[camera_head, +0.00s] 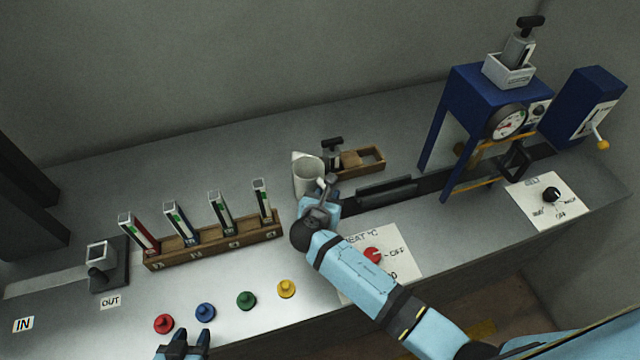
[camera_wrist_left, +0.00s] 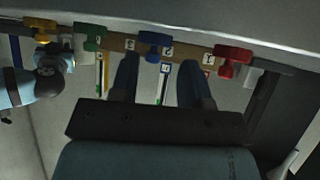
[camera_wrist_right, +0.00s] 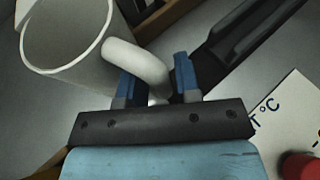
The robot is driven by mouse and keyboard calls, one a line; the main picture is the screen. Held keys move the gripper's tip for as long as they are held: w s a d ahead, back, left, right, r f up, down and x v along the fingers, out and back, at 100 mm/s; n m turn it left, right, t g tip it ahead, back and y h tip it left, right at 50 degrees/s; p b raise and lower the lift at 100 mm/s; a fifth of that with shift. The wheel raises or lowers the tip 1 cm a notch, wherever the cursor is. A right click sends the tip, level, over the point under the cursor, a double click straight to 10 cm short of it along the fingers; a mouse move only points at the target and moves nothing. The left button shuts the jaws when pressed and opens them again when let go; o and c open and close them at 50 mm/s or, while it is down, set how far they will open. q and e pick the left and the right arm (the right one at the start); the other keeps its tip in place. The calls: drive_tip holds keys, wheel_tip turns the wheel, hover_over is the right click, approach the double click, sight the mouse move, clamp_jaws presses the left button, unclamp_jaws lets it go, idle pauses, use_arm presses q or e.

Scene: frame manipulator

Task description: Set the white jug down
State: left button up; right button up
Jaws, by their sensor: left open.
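The white jug (camera_head: 305,178) is near the middle of the bench, close to upright. Its open mouth faces up. My right gripper (camera_head: 323,197) is at the jug's handle. In the right wrist view, the jug (camera_wrist_right: 65,45) is at upper left, and its handle runs between the two blue fingertips (camera_wrist_right: 158,82), which are shut on it. The jug's base is hidden, so I cannot tell whether it touches the bench. My left gripper (camera_head: 186,340) is open and empty at the front edge; its spread fingers show in the left wrist view (camera_wrist_left: 160,85).
A wooden holder (camera_head: 372,160) with a dark-handled tool is right behind the jug. A numbered wooden rack (camera_head: 215,245) with several coloured-stripe cells is to the left. Coloured knobs (camera_head: 246,300) line the front. A blue press frame (camera_head: 480,95) stands at right. The back left bench is clear.

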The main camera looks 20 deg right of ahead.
drive_tip(key=shift+s+a+r, duration=0.1)
drive_tip(key=shift+c, duration=0.3)
clamp_jaws()
